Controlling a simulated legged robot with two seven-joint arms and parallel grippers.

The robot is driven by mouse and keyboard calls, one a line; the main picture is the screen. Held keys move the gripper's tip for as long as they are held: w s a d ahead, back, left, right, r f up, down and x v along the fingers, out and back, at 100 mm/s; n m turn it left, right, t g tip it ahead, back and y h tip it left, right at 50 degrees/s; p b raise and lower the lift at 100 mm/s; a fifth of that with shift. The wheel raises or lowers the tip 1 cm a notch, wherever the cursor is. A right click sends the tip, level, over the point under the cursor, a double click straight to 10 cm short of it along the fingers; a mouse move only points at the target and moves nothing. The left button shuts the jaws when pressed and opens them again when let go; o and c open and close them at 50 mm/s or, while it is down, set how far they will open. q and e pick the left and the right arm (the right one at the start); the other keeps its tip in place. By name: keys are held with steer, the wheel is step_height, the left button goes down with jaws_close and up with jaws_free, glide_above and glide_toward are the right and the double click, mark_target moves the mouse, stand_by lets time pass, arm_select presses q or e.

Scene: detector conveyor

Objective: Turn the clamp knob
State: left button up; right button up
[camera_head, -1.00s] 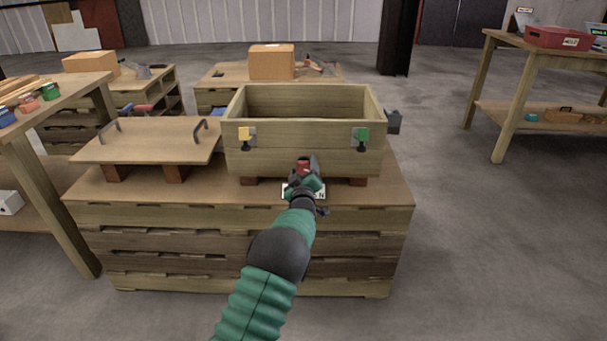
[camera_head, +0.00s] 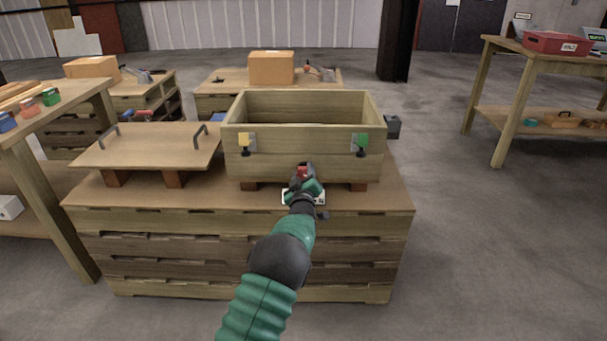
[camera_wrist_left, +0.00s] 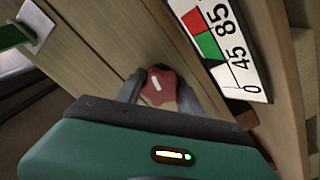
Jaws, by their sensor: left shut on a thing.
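The clamp knob is red with a white mark (camera_wrist_left: 158,84). In the head view it shows as a small red spot (camera_head: 303,171) at the lower front of the wooden crate (camera_head: 275,168). My left gripper (camera_head: 303,178) is shut on the knob, with one dark finger on each side of it in the left wrist view (camera_wrist_left: 160,90). A white scale plate (camera_wrist_left: 226,50) with red and green fields and the numbers 0, 45 and 85 lies beside the knob. My gripper hides part of the plate in the head view. My right gripper is not in view.
The crate stands on blocks on a wooden bench (camera_head: 240,205). A wooden lid with two handles (camera_head: 150,148) lies on blocks to the left. The bench front right of my arm is clear.

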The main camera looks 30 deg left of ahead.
arm_select(q)
steer(key=shift+m+p, duration=0.95)
steer(key=shift+m, duration=0.35)
steer(key=shift+f+m+p, duration=0.15)
steer(key=shift+m+p, duration=0.6)
steer(key=shift+m, duration=0.75)
steer(key=o, duration=1.4)
steer(key=shift+s, duration=0.1)
